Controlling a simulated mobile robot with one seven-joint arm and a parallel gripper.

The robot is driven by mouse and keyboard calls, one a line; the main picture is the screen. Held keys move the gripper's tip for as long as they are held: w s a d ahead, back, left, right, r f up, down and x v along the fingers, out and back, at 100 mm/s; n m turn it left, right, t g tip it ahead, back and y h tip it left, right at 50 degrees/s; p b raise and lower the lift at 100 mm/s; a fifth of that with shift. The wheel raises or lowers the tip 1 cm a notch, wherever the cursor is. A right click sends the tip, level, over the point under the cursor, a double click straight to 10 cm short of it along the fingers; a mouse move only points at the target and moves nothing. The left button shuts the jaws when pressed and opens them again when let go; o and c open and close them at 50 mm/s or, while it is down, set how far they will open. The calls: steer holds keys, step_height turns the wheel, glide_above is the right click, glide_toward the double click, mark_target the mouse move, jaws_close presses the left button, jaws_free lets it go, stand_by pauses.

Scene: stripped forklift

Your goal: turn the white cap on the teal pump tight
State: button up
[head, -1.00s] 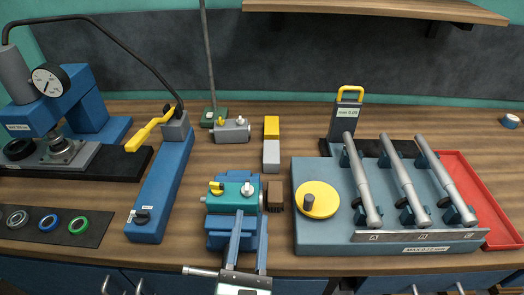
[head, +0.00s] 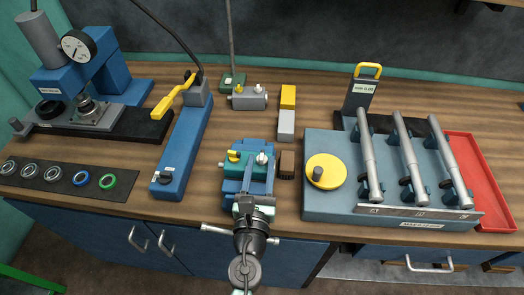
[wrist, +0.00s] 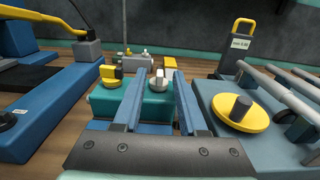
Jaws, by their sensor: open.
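The teal pump (head: 249,171) sits on a blue stand (head: 229,188) near the front of the bench. It has a yellow cap (head: 234,156) on its left and the white cap (head: 262,158) on its right. My gripper (head: 259,167) reaches over the pump from the front. In the wrist view my gripper (wrist: 160,76) is open, with blue fingers on either side of the white cap (wrist: 159,81). Its fingers show no clear contact with the cap. The yellow cap (wrist: 111,72) is outside the left finger. Part of the pump is hidden by my gripper.
A blue fixture with a yellow knob (head: 326,171) and grey rods is farther right. A long blue tool with a yellow lever (head: 171,99) is left. A grey pump (head: 248,99) stands behind.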

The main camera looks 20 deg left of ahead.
mark_target(261, 161)
steer(key=shift+x, duration=1.5)
jaws_close()
